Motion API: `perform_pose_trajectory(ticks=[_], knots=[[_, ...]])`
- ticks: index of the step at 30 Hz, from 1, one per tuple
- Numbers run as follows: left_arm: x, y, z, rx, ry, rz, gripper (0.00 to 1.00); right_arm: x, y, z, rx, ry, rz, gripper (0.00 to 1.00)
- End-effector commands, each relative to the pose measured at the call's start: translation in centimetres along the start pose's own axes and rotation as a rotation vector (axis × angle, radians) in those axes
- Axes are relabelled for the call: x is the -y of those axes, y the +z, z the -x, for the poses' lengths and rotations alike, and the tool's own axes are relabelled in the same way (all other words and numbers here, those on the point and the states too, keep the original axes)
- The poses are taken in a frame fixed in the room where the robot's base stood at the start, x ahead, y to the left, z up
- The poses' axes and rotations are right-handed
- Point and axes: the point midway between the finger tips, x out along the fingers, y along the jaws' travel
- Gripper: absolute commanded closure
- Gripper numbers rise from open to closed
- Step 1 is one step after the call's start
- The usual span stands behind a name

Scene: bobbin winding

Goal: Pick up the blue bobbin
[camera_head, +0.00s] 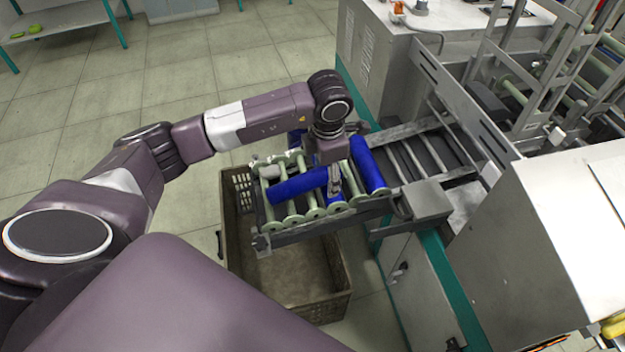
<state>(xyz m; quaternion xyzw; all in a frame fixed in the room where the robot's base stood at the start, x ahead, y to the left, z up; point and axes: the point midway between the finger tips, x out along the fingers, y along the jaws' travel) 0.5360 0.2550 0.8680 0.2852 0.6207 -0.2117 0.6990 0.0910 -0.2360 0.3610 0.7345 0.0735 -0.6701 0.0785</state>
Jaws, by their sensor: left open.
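Blue bobbins lie on the roller rack in front of the machine. One blue bobbin (299,186) lies slantwise across pale green spools at the rack's left part. Another blue bobbin (368,164) lies to the right of my gripper, and a bit of blue shows behind the wrist. My left gripper (335,190) points down over the rack, open, between these two bobbins and close to the right end of the slanted one. Whether it touches either is unclear. The wrist hides part of the rack. My right gripper is not in view.
A brown crate (236,247) stands on the floor below the rack (330,219). The winding machine's grey housing (530,255) and metal frames fill the right side. A shelf table (60,22) is at the far left. The tiled floor behind my arm is clear.

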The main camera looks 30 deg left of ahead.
Motion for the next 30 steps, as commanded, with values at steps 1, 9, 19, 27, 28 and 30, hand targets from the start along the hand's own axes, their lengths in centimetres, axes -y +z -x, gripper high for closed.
perform_pose_trajectory(ticks=[1,9,19,27,28,30], knots=[[-1.3,-0.8,0.3,-0.034,0.034,0.009,0.42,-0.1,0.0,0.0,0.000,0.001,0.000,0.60],[-2.7,-2.3,-1.7,-0.079,0.068,0.020,0.42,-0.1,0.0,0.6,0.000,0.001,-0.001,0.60],[-3.6,-3.4,-6.0,-0.075,0.065,0.019,0.42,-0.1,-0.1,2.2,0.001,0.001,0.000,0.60],[-3.7,-3.3,-7.1,-0.071,0.068,0.016,0.42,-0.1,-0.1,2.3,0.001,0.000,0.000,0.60],[-3.7,-3.4,-7.1,-0.071,0.068,0.016,0.42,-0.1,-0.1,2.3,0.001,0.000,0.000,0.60],[-3.7,-3.4,-7.1,-0.071,0.068,0.016,0.43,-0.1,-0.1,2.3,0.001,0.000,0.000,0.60]])
